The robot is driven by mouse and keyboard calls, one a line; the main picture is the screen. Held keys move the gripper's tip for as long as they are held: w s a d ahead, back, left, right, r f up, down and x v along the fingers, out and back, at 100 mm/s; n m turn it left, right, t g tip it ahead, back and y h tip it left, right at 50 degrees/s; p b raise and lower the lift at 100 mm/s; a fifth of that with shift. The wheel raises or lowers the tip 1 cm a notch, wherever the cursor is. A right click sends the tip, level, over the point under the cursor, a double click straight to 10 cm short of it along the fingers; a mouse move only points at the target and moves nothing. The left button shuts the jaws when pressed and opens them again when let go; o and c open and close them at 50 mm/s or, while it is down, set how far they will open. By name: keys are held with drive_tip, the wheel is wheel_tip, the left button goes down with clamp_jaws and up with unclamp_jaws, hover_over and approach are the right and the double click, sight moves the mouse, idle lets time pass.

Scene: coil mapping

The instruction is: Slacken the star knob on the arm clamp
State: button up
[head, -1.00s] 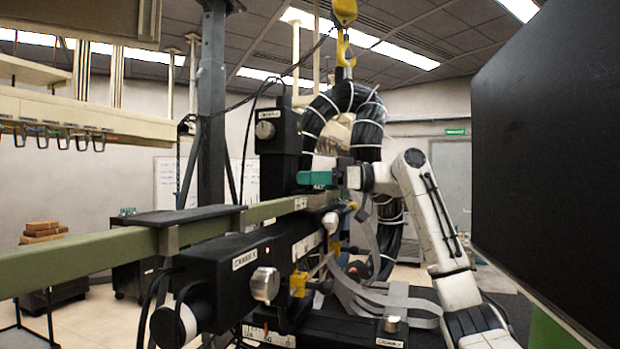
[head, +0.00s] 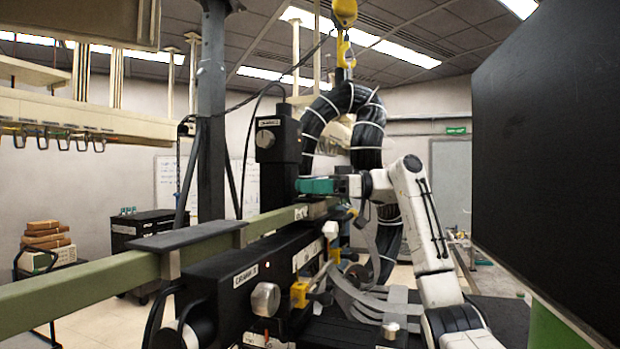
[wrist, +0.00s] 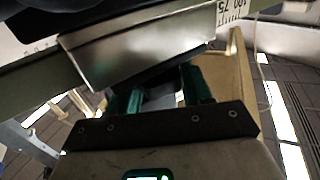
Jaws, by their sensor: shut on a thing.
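My gripper (head: 316,186) has teal fingers and reaches in from the right, beside the black upright column and just above the green beam's far end. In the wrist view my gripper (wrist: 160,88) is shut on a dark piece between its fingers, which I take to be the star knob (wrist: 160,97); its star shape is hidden. A metal clamp block (wrist: 138,47) lies just beyond the fingertips on the green beam (head: 95,290). In the head view the fingers hide the knob.
A black crank box (head: 235,280) with a silver knob stands below the beam. A thick black cable loop (head: 370,135) hangs from a yellow hook (head: 344,48) behind my gripper. Grey ribbon cables (head: 375,300) lie beneath my arm. A large dark panel (head: 550,150) fills the right side.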

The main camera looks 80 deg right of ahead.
drive_tip(key=shift+d+r+n+g+y+p, duration=0.1)
drive_tip(key=shift+r+n+g+y+p, duration=0.1)
drive_tip(key=shift+n+g+y+p, duration=0.35)
drive_tip(key=shift+f+n+y, duration=0.2)
drive_tip(key=shift+n+y, duration=0.05)
drive_tip(key=shift+y, duration=0.2)
drive_tip(key=o, duration=1)
drive_tip(key=shift+c, duration=0.2)
drive_tip(key=shift+f+h, duration=0.15)
drive_tip(key=shift+h, duration=0.15)
